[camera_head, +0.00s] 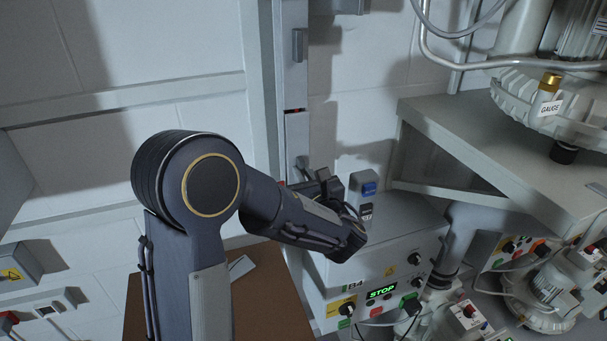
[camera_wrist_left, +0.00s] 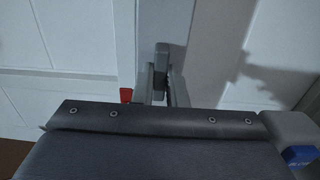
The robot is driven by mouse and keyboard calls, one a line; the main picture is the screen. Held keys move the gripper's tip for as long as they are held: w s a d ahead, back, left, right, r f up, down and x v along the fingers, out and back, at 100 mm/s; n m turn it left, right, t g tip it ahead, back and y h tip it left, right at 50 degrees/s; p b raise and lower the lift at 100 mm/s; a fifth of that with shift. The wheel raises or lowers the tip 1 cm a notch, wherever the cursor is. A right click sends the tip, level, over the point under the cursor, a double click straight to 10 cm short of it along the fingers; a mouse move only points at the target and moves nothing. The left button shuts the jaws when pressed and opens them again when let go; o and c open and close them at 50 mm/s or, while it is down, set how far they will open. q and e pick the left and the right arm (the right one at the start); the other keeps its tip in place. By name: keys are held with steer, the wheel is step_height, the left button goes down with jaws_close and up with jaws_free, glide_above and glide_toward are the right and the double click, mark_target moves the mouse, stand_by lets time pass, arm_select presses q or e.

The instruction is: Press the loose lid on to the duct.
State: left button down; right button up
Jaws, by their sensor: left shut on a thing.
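The duct (camera_head: 288,70) is a tall, pale grey vertical channel on the wall in the head view. The loose lid (camera_head: 297,132) appears to be the short section of its front, with a red mark at its upper end. A small grey grip (camera_wrist_left: 161,62) stands out from it in the left wrist view. My left gripper (camera_wrist_left: 160,88) is shut on this grip, one finger on each side. In the head view my left gripper (camera_head: 301,172) is at the lower part of the lid, partly hidden by my wrist. I cannot tell whether the lid sits flush. My right gripper is in neither view.
A white control cabinet (camera_head: 384,270) with a STOP display stands right of my left wrist. A small box with a blue button (camera_head: 369,189) stands on it, close to my wrist. A grey shelf (camera_head: 505,150) and blowers are farther right. The wall at left is open.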

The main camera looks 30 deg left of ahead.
arm_select(q)
steer(key=shift+w+a, duration=0.45)
steer(key=shift+a, duration=0.1)
stand_by(0.9)
steer(key=c, duration=1.4)
jaws_free()
